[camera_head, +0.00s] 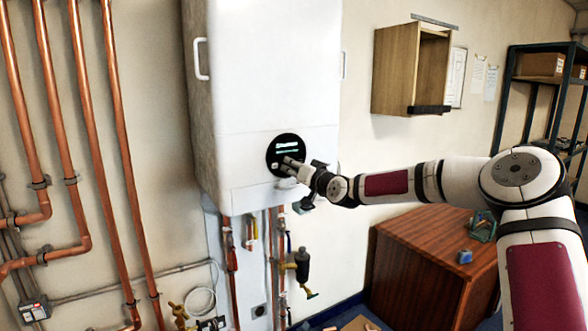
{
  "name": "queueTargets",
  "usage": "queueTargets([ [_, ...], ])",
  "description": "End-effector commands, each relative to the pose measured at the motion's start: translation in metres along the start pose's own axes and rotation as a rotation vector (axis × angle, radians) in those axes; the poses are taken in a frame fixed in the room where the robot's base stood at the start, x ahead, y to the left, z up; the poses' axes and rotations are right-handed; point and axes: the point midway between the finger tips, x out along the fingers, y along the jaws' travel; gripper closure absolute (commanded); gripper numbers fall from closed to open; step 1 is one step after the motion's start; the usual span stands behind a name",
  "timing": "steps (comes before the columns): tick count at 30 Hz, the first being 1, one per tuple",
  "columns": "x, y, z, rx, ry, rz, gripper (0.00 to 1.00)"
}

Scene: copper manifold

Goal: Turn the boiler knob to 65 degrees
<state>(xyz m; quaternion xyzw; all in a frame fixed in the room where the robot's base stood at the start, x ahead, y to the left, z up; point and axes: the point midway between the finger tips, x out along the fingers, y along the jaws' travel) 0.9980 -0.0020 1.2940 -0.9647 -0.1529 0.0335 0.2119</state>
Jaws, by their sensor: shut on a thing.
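The white boiler (265,75) hangs on the wall. Its round black control panel (273,152) is low on the front and shows a small lit display (287,147). My gripper (288,167) reaches in from the right and is shut at the lower right of the panel, on the boiler knob. The fingers and wrist cover the knob, so its pointer and angle cannot be seen. The display is too small to read.
Copper pipes (88,120) run down the wall at left. Pipes and valves (300,265) hang below the boiler. A wooden cabinet (430,255) stands below my arm, and an open wooden wall box (398,70) hangs at upper right.

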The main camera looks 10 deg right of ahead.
Motion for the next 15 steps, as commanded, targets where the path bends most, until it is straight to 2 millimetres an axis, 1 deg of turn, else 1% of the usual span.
queueTargets([
  [1,-0.0001,0.0003,0.0008,0.0,-0.002,0.0,0.69],
  [2,-0.0001,0.0003,0.0008,0.0,-0.002,0.0,0.62],
  [3,-0.0001,0.0003,0.0007,0.0,-0.001,0.0,0.53],
  [12,-0.0004,0.0002,0.0002,-0.001,-0.001,0.0,0.53],
  [15,-0.0046,0.0008,-0.0005,-0.002,0.0,0.001,0.53],
])
